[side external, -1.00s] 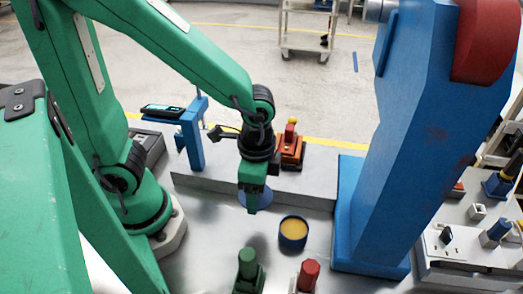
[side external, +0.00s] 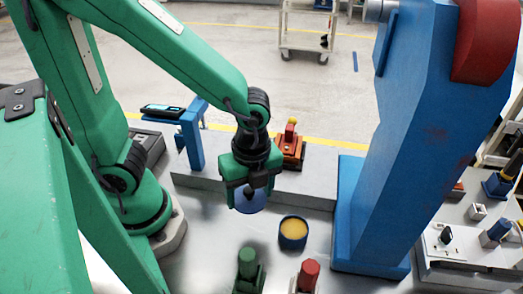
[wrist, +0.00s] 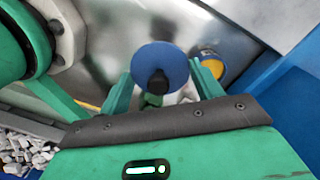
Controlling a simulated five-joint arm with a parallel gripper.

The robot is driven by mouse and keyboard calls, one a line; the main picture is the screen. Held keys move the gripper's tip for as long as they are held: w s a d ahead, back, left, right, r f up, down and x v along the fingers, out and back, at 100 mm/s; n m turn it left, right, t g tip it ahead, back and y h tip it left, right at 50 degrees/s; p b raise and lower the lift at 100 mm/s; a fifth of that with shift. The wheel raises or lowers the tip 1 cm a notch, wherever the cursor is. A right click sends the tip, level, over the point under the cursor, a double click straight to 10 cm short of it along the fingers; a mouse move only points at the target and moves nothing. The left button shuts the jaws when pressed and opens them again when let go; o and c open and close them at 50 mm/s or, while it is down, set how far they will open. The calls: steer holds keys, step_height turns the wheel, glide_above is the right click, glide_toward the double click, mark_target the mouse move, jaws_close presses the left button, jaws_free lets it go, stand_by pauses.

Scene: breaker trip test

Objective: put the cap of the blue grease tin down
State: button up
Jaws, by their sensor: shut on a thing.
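The blue cap (side external: 251,204) is a round disc with a dark knob at its middle. My gripper (side external: 249,197) is shut on the cap and holds it to the left of the tin. In the wrist view the cap (wrist: 160,65) sits between the two green fingers of my gripper (wrist: 158,88), its knob facing the camera. The blue grease tin (side external: 293,234) stands open on the grey table, its yellow grease showing. The tin also shows in the wrist view (wrist: 209,62), to the right of the cap. I cannot tell how high the cap is above the table.
A green-topped device (side external: 247,265) and a red-topped device (side external: 307,273) stand at the front. A tall blue machine (side external: 405,150) stands at the right. A raised grey ledge (side external: 315,190) runs behind the tin, with an orange device (side external: 290,150) near it. Bare table lies left of the tin.

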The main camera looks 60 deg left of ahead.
glide_above(251, 229)
steer(key=shift+f, duration=2.95)
steer(key=shift+f, duration=0.1)
steer(key=shift+f, duration=1.95)
steer(key=shift+f, duration=0.1)
steer(key=o, duration=1)
steer(key=shift+o, duration=0.2)
steer(key=shift+r, duration=0.2)
steer(key=shift+w+r, duration=0.2)
steer(key=shift+r, duration=2.75)
steer(key=shift+w+r, duration=0.2)
steer(key=shift+r, duration=2.75)
